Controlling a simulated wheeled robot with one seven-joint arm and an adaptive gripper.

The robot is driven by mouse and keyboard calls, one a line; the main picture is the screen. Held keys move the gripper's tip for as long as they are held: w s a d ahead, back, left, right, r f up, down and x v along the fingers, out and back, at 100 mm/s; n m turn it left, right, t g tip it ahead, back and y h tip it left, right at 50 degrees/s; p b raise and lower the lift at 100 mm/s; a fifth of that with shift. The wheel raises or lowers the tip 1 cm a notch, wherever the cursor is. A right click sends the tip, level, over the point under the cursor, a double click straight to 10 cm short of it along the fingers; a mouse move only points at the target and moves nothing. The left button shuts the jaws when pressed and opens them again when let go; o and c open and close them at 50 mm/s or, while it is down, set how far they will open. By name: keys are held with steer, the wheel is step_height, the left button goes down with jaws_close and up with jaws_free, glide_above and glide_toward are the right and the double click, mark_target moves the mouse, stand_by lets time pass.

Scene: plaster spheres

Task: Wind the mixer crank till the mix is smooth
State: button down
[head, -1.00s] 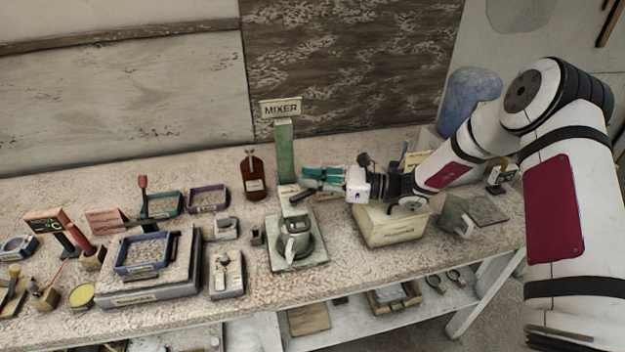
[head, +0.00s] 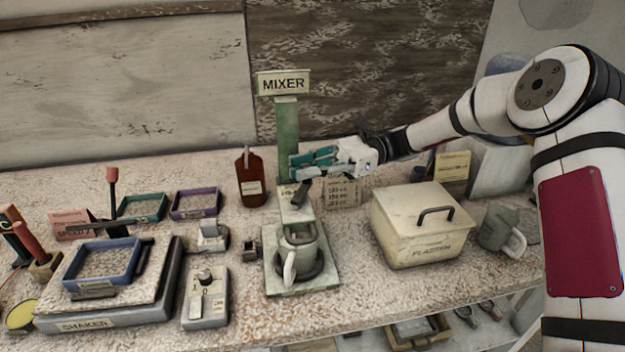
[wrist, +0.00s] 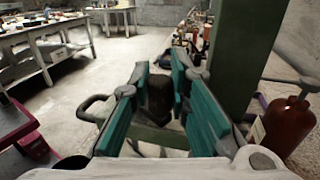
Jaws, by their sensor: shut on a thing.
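The mixer is a green post (head: 287,130) with a "MIXER" sign (head: 284,84) on a pale green base (head: 328,277). A metal mixing jug (head: 298,252) with a light handle stands upright on the base; its contents cannot be made out. The dark crank (head: 301,192) sits on the mixer head above the jug. My gripper (head: 299,167), with teal fingers, is beside the post at crank height. In the wrist view my gripper (wrist: 158,98) is shut on the dark crank grip (wrist: 159,100), which stands between the teal pads.
A brown bottle (head: 251,180) stands left of the post. A lidded plaster bin (head: 422,230) and a grey jug (head: 497,229) are to the right. A control box (head: 206,300) and the shaker (head: 110,318) with a blue frame lie left. A small card (head: 342,192) stands behind the base.

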steer(key=shift+w+a+n+g+h+b, duration=0.1)
steer(key=shift+a+n+g+h+b, duration=0.25)
steer(key=shift+n+g+h+b, duration=0.45)
steer(key=shift+g, duration=0.4)
steer(key=c, duration=1.5)
jaws_free()
steer(key=shift+a, duration=0.1)
steer(key=shift+r, duration=0.1)
